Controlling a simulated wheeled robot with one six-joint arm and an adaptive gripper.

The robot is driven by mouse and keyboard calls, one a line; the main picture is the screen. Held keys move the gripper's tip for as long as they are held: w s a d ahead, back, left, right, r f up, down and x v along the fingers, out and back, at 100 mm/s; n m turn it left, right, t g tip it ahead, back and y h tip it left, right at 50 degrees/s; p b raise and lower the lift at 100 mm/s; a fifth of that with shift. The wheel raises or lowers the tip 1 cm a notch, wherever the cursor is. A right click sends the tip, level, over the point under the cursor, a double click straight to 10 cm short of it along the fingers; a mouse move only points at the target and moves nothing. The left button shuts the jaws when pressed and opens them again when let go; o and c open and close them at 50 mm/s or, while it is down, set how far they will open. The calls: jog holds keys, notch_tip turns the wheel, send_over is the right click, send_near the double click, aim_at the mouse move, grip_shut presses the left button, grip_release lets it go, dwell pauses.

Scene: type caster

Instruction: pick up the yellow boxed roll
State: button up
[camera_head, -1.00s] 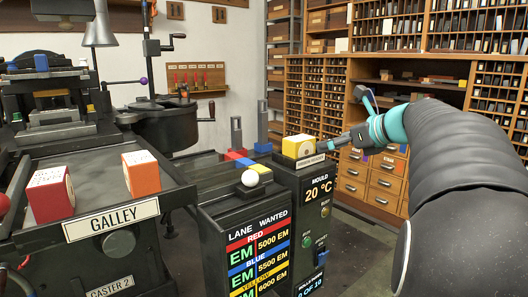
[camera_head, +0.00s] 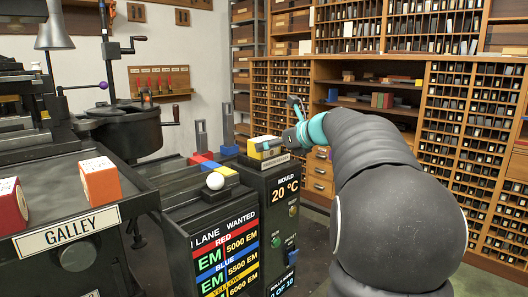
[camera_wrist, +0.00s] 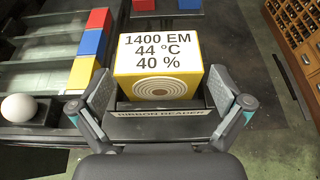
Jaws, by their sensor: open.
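The yellow boxed roll (camera_head: 266,146) sits on top of the dark mould cabinet, on the ribbon reader (camera_wrist: 159,118). In the wrist view the yellow boxed roll (camera_wrist: 160,80) has a white top reading 1400 EM, 44 °C, 40 %, and a ringed roll shows on its near face. My gripper (camera_wrist: 160,98) is open, with one finger at the left and one at the right of the box's near part. I cannot tell whether the pads touch it. In the head view my gripper (camera_head: 284,143) partly covers the box.
Left of the box are lanes with a red block (camera_wrist: 99,20), a blue block (camera_wrist: 93,44) and a yellow block (camera_wrist: 82,72), and a white ball (camera_head: 215,181). A galley (camera_head: 68,232) holds red and orange boxes at the left. Wooden type cases (camera_head: 460,120) stand behind my arm.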

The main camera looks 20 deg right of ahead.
jog(key=x, duration=0.3)
jog(key=shift+w+a, duration=0.2)
jog(key=shift+w, duration=0.05)
jog(key=c, duration=1.1)
jog(key=shift+o, duration=0.2)
jog(key=shift+r, duration=0.1)
